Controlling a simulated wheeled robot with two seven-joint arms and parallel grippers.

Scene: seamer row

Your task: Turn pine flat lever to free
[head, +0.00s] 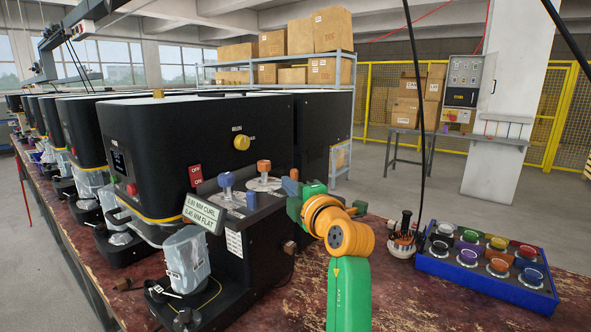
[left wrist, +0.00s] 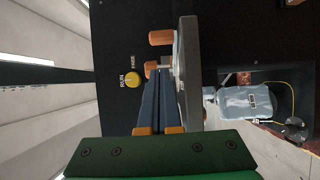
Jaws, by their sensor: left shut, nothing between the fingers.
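The machine's sloped control plate carries two upright levers, one with a blue knob (head: 227,180) and one with an orange knob (head: 263,167). A sign (head: 202,212) on it reads a CURL line above a FLAT line. No lever is readable as pine or free. My left gripper (head: 287,187) is just right of the orange-knobbed lever, its fingers shut and empty. In the left wrist view the shut fingers (left wrist: 160,76) point at the grey plate edge (left wrist: 188,75), with two orange knobs (left wrist: 161,38) (left wrist: 151,68) near the tips. Contact cannot be told. My right gripper is out of view.
A yellow knob (head: 241,143) marked RUN sits on the black housing above the levers. More machines line the left.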

